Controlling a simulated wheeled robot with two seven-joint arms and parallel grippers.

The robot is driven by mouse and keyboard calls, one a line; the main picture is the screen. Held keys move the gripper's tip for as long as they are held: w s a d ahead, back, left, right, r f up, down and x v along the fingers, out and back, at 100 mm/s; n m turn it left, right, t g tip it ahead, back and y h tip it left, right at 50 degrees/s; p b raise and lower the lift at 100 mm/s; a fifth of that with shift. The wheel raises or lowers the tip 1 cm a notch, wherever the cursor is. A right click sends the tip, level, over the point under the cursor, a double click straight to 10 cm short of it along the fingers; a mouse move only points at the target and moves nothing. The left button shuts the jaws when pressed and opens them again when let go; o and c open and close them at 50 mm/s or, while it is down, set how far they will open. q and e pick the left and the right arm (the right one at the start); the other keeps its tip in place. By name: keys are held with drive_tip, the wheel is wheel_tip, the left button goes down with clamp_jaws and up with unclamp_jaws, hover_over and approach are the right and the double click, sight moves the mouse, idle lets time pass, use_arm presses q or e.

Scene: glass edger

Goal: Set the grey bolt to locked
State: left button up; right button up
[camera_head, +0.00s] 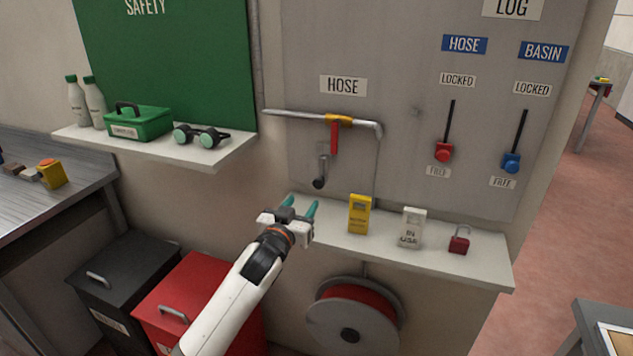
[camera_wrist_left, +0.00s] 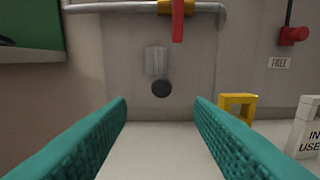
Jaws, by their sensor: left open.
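The grey bolt (camera_head: 323,168) is on the grey wall panel, below the red valve handle. It is a short grey plate with a dark round knob (camera_head: 319,183) at its lower end. In the left wrist view the bolt (camera_wrist_left: 155,61) is straight ahead, with the dark knob (camera_wrist_left: 161,89) between and beyond my fingertips. My left gripper (camera_head: 300,206) is open and empty, at the left end of the shelf below the knob, apart from it. No lettering shows beside this bolt. My right gripper is not in view.
A red valve handle (camera_head: 334,138) hangs from a pipe above the bolt. A yellow tag (camera_head: 359,214), a white IN USE tag (camera_head: 411,228) and a red padlock (camera_head: 459,240) stand on the shelf (camera_head: 470,268). Red (camera_head: 444,152) and blue (camera_head: 511,162) sliders are at right.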

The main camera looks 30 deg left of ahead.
sight(318, 183)
use_arm(q)
drive_tip(key=p+x, duration=0.1)
drive_tip(key=x, duration=0.8)
drive_tip(key=shift+w+p, duration=0.3)
drive_tip(key=shift+w, duration=0.15)
drive_tip(key=shift+x, duration=0.8)
clamp_jaws()
drive_tip(key=shift+r, duration=0.1)
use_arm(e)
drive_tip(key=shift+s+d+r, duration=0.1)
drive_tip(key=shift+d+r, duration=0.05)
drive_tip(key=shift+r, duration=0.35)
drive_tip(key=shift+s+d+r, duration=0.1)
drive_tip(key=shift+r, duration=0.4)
